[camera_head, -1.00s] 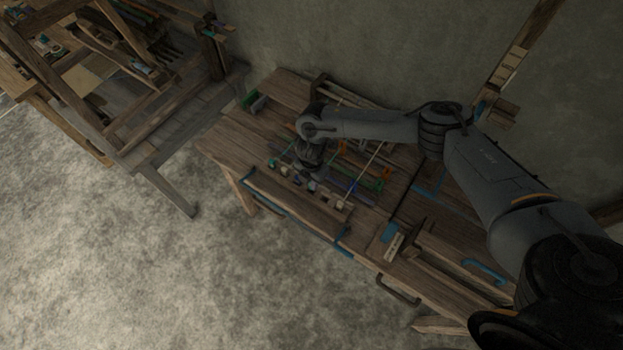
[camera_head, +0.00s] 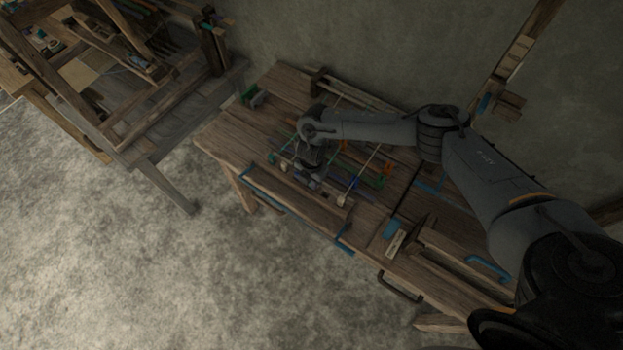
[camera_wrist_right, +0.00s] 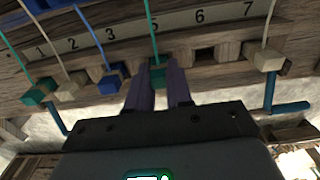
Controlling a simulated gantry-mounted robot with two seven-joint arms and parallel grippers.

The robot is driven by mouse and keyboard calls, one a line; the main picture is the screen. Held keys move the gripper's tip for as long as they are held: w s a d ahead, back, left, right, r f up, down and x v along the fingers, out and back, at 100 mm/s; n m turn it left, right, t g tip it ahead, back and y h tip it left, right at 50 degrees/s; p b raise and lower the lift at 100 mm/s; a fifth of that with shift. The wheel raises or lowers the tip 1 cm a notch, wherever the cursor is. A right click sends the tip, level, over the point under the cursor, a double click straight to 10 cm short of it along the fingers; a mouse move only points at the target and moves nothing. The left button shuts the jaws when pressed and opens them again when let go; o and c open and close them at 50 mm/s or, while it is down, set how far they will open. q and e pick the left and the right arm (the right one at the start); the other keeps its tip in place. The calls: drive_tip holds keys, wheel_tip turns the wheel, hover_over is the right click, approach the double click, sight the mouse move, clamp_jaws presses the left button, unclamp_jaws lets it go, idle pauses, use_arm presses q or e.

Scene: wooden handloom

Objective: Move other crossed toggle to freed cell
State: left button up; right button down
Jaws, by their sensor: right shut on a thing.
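In the right wrist view my right gripper (camera_wrist_right: 160,90) is shut on a green toggle (camera_wrist_right: 157,76) with a green cord running up from it. The toggle is at the slotted wooden rail, under the printed 5; its lower part is hidden between the fingers. Left of it hang a blue toggle (camera_wrist_right: 112,82), a pale toggle (camera_wrist_right: 70,90) and another green toggle (camera_wrist_right: 38,92). An empty square cell (camera_wrist_right: 205,55) lies right of the gripper. A pale toggle (camera_wrist_right: 268,58) on a pale cord is farther right. In the head view the right gripper (camera_head: 315,178) is over the bench's front rail. My left gripper is not in view.
The wooden bench (camera_head: 235,135) carries colored rods and cords behind the rail. Blue bars (camera_wrist_right: 290,107) stick out below the rail. A large wooden frame (camera_head: 150,110) stands at the left.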

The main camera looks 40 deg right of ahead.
drive_tip(key=shift+f, duration=0.1)
drive_tip(key=c, duration=0.9)
unclamp_jaws()
drive_tip(key=shift+c, duration=0.2)
